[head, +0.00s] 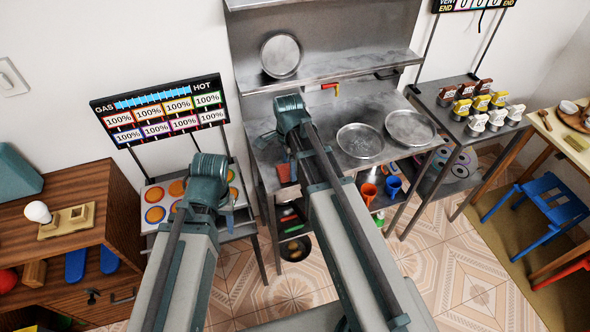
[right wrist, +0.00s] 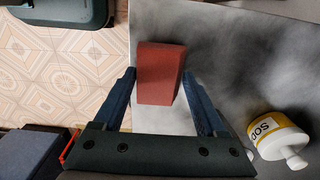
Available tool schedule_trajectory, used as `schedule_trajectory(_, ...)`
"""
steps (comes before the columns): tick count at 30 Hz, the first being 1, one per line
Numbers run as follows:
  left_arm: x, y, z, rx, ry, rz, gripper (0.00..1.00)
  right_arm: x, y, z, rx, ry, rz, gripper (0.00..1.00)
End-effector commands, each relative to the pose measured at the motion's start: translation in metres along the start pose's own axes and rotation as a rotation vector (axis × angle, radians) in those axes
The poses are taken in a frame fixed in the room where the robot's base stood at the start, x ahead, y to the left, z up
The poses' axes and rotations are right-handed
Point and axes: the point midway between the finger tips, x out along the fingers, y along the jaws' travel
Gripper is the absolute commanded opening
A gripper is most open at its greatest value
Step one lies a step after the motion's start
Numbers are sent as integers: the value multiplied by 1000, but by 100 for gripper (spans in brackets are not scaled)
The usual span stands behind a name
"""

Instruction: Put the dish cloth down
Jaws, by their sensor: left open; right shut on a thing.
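The dish cloth is a reddish-brown, block-like piece (right wrist: 160,72) in the right wrist view, between the blue fingers of my right gripper (right wrist: 160,80). My right gripper is shut on it. In the head view the cloth (head: 286,173) shows as a small reddish patch below my right wrist, at the front left of the metal counter (head: 270,150). I cannot tell whether the cloth touches the counter. My left gripper (head: 229,221) is open and empty, in front of the panel with coloured discs; its fingers are partly hidden by the wrist.
Two round metal plates (head: 360,141) (head: 410,128) sit on the counter's right. A wooden cabinet (head: 80,215) is at left.

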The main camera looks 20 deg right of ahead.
Motion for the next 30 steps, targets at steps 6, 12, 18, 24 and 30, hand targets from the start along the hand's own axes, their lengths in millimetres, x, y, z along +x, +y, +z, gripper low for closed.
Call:
schedule_trajectory(6, 6, 0, 0, 0, 0, 0, 50, 6, 0, 4, 2, 0, 0, 29)
schedule_trajectory(12, 8, 1, 0, 0, 0, 0, 50, 8, 0, 4, 2, 0, 0, 29)
schedule_trajectory(18, 8, 1, 0, 0, 0, 0, 50, 8, 0, 4, 1, 0, 0, 99)
schedule_trajectory(24, 8, 1, 0, 0, 0, 0, 50, 8, 0, 4, 1, 0, 0, 100)
schedule_trajectory(30, 4, 0, 0, 0, 0, 0, 50, 4, 0, 4, 1, 0, 0, 100)
